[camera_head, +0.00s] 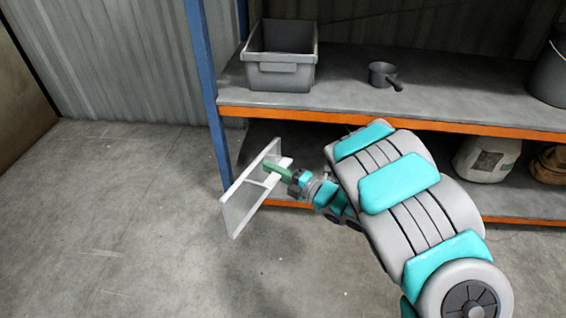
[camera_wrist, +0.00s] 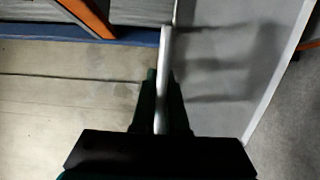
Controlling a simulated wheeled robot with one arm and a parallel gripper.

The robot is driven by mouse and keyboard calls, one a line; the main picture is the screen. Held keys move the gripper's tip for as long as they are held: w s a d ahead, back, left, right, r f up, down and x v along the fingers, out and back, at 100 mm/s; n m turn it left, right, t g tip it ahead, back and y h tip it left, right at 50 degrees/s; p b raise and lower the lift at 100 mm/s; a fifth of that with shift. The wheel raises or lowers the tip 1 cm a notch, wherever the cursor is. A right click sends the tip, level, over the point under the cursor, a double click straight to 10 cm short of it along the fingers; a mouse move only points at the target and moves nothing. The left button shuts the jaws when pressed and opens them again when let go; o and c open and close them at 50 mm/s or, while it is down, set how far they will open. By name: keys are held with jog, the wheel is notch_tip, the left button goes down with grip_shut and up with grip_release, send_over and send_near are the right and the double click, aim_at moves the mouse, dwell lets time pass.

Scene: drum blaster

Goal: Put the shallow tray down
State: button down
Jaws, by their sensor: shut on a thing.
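The shallow tray (camera_head: 243,205) is pale and whitish, tilted up on its side in the head view, in front of the shelf's left end. My gripper (camera_head: 277,171) is shut on the tray's wall, its green fingers reaching in from the right. In the wrist view, my gripper (camera_wrist: 160,103) pinches the thin upright edge, and the tray's grey face (camera_wrist: 222,75) spreads out to the right. The tray appears to be held above the floor; its exact height is hard to tell.
A shelf rack with a blue post (camera_head: 207,90) and orange beam (camera_head: 400,124) stands close behind the tray. Its upper board holds a grey bin (camera_head: 280,70), a dark pot (camera_head: 382,74) and a bucket (camera_head: 550,75). A white container (camera_head: 487,158) is below. Floor at left is clear.

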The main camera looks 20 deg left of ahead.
send_near(272, 150)
jog(key=a+r, duration=0.4)
jog(key=shift+w+f+b, duration=0.2)
jog(key=shift+w+f, duration=0.05)
jog(key=shift+f, duration=0.65)
jog(key=shift+w+f+b, duration=0.15)
jog(key=shift+w+f, duration=0.1)
jog(key=shift+f, duration=0.6)
jog(key=shift+f, duration=0.2)
jog(key=c, duration=0.9)
grip_release()
jog(key=shift+c, duration=0.2)
jog(key=shift+r, duration=0.2)
jog(key=v, duration=1.2)
jog(key=shift+w, duration=0.1)
